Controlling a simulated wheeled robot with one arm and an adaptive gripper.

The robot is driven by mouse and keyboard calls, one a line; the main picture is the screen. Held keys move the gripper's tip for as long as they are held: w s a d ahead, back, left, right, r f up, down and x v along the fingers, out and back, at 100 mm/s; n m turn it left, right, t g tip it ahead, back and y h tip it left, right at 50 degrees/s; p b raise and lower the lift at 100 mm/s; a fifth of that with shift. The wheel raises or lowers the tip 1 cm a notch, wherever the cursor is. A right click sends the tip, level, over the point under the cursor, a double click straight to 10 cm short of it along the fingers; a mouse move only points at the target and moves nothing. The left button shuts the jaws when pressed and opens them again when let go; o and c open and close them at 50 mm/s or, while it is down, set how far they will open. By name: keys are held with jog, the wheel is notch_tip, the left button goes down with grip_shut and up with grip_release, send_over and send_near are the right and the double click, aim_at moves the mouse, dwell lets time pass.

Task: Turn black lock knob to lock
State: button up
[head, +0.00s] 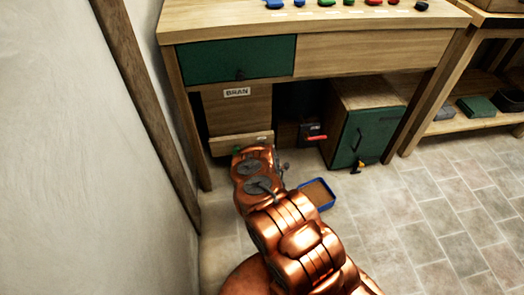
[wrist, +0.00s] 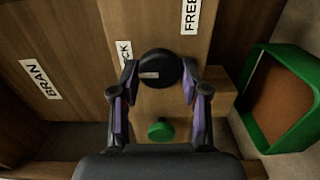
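The black lock knob (wrist: 160,68) is round, with a pale grey mark pointing left in the wrist view. It sits on a wooden board between a label reading FREE (wrist: 190,14) and a partly hidden label ending in CK (wrist: 124,55). My gripper (wrist: 160,75) has one finger on each side of the knob, and both fingertips appear to touch its rim. A green round knob or button (wrist: 160,130) lies just below, between the fingers. In the head view my arm reaches low under the bench, and the black knob is hidden behind it.
A BRAN-labelled wooden panel (head: 237,93) stands under the bench (head: 365,55). A green-rimmed bin (wrist: 292,60) is right of the board in the wrist view. A blue tray (head: 321,206) lies on the floor beside my arm. A red-handled device (head: 312,132) and green-doored cabinet (head: 372,135) are farther right.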

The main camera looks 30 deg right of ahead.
jog(key=o, duration=0.3)
jog(key=shift+s, duration=0.1)
jog(key=v, duration=0.7)
dwell(0.4)
jog(key=shift+s+a, duration=0.15)
